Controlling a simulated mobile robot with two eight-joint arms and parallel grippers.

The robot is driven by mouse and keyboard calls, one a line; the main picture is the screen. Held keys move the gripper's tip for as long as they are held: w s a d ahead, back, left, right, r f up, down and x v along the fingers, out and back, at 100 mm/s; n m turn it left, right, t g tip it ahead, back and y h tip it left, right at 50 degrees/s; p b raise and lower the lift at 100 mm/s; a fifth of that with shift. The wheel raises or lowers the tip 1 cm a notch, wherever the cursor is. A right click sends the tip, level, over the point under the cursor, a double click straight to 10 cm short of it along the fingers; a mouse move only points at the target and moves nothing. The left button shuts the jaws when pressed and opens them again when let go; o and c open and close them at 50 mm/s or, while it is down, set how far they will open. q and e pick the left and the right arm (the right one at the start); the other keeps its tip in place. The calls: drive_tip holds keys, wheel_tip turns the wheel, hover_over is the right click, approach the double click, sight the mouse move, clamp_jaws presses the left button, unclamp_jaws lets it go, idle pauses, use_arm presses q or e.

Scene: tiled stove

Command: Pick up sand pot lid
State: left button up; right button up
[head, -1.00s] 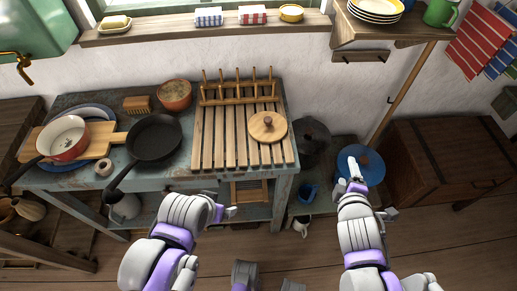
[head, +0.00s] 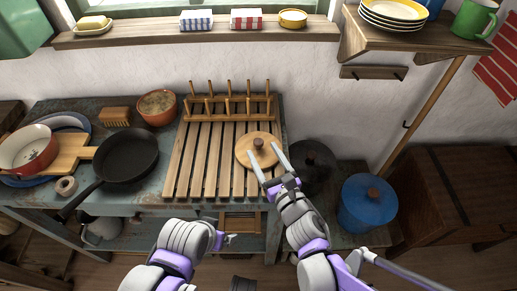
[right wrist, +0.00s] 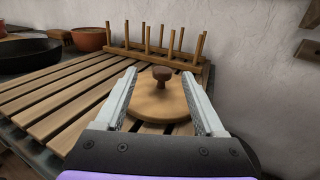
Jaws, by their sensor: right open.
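A round wooden lid (head: 244,153) with a dark brown knob (head: 258,143) lies flat on the right part of the slatted wooden rack. My right gripper (head: 262,147) is open, its two fingers reaching over the near side of the lid. In the right wrist view the lid (right wrist: 158,104) lies between the open fingers (right wrist: 158,72), with its knob (right wrist: 162,74) upright near the level of the fingertips. The fingers do not grip it. My left gripper (head: 224,240) is low in front of the worktable, away from the lid; its jaws are too small to read.
The slatted rack (head: 205,160) has a row of upright pegs (head: 230,108) behind the lid. A black frying pan (head: 127,157) stands left on the worktable. A dark lidded pot (head: 316,165) and a blue pot (head: 366,212) stand lower to the right.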

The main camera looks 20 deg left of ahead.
sight(261, 145)
drive_tip(key=x, duration=0.3)
drive_tip(key=b+x, duration=0.1)
drive_tip(key=x, duration=0.1)
drive_tip(key=shift+w+d+f, duration=0.1)
drive_tip(key=shift+w+f, duration=0.2)
clamp_jaws()
